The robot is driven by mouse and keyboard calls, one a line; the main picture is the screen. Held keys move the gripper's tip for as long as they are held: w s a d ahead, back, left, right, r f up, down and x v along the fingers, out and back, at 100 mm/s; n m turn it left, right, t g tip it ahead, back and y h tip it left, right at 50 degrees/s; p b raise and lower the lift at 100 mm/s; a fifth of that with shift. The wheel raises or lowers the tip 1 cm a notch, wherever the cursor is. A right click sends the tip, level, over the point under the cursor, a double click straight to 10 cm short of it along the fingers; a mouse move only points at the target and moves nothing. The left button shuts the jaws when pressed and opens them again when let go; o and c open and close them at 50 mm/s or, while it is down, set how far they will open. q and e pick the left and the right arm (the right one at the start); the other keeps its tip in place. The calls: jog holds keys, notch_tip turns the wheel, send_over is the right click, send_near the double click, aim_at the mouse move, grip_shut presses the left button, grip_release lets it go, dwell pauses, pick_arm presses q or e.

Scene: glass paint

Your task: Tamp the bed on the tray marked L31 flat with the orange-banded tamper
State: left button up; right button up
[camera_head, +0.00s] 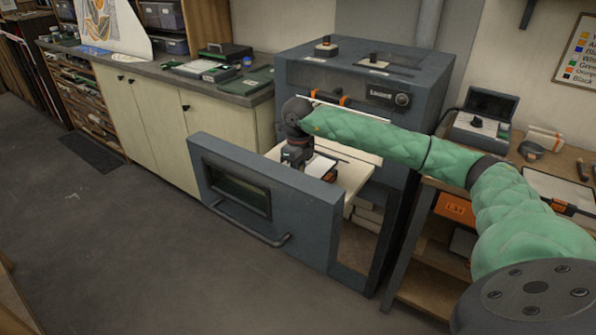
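A pale tray board (352,172) sits in the pulled-out, blue-fronted drawer of the large cabinet. A small white bed with a dark edge (320,166) lies on it; no L31 mark is legible. My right arm, in a green sleeve, reaches in from the right, and its gripper (296,160) points down over the tray, close to the bed's left side. Its fingertips are too small and hidden to show what they hold. Two knobbed tools stand on the cabinet top, one at the left (326,48) and one at the right (372,61); no orange band is clear on either. My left gripper is out of view.
The drawer front (262,205) with its bar handle juts into open floor. The cabinet (350,75) rises behind my forearm. A workbench (550,160) with a dark-lidded case is at right. A counter (170,75) with green trays runs left.

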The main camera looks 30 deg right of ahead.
jog(key=shift+f+b, duration=0.15)
jog(key=shift+b, duration=0.15)
dwell(0.9)
jog(key=shift+r+p, duration=0.4)
jog(key=shift+r, duration=0.75)
jog(key=shift+w+a+b, duration=0.15)
jog(key=shift+w+a, duration=0.2)
jog(key=shift+w, duration=0.5)
jog(key=shift+w+a+b, duration=0.1)
jog(key=shift+w+a, duration=0.25)
jog(key=shift+w, duration=0.5)
jog(key=shift+w+a+b, duration=0.15)
jog(key=shift+w+a, duration=0.2)
jog(key=shift+w, duration=0.5)
jog(key=shift+f, duration=0.1)
jog(key=shift+f+b, duration=0.55)
jog(key=shift+f, duration=0.15)
